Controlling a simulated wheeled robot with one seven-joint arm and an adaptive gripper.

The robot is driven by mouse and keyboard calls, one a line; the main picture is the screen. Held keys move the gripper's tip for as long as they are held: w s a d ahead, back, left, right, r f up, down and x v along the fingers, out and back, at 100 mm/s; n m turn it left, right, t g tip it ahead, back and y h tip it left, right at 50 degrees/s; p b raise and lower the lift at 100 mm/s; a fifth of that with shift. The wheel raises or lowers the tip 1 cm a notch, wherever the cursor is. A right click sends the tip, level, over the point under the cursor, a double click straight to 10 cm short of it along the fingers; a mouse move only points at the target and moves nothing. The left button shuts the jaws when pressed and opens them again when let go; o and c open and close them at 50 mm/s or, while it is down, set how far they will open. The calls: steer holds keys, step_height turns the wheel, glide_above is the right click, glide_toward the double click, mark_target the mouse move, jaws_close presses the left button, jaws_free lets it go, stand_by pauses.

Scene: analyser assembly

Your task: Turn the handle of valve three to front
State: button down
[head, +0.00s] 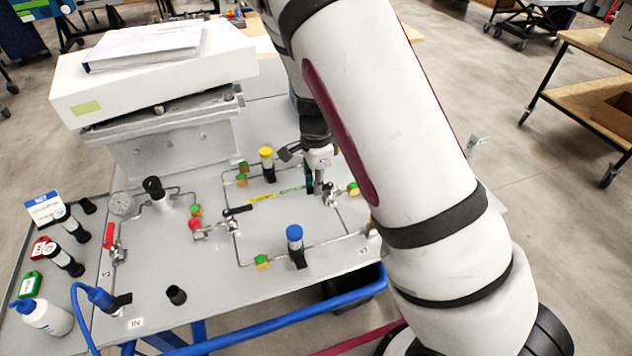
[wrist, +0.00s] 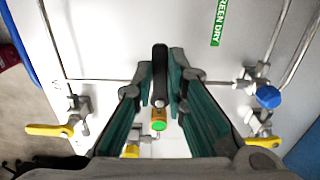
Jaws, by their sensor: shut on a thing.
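My gripper (head: 318,186) is at the right part of the grey panel, beside a small pipe valve in the head view. In the wrist view the two teal fingers of my gripper (wrist: 160,88) close on both sides of a black lever handle (wrist: 160,62). The handle stands out between the fingertips and points up in the picture. The valve body under it is largely hidden by the fingers. The valve's number cannot be read. Another black-handled valve (head: 235,212) sits at the panel's middle, and a red-handled valve (head: 109,238) at the left.
A yellow-capped part (head: 267,164) and a blue-capped part (head: 295,245) stand up from the panel near my gripper. Thin pipes run between the fittings. A white box (head: 155,75) stands at the back left.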

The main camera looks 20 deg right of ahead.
steer(key=shift+s, duration=0.1)
steer(key=n, duration=0.2)
steer(key=s+n, duration=0.1)
steer(key=n, duration=0.1)
steer(key=shift+s+d+n, duration=0.2)
steer(key=shift+n, duration=0.2)
steer(key=n, duration=0.1)
steer(key=s+n, duration=0.1)
steer(key=n, duration=0.1)
steer(key=d+n, duration=0.1)
steer(key=n, duration=0.1)
steer(key=shift+s, duration=0.15)
steer(key=n, duration=0.1)
steer(key=d+n, duration=0.1)
steer(key=n, duration=0.2)
steer(key=shift+s+d+n, duration=0.2)
steer(key=shift+s+n, duration=0.1)
steer(key=shift+n, duration=0.1)
steer(key=shift+d+n, duration=0.2)
steer(key=shift+n, duration=0.55)
steer(key=shift+d+n, duration=0.2)
steer(key=shift+n, duration=0.55)
steer(key=shift+d, duration=0.1)
steer(key=c, duration=1.6)
jaws_free()
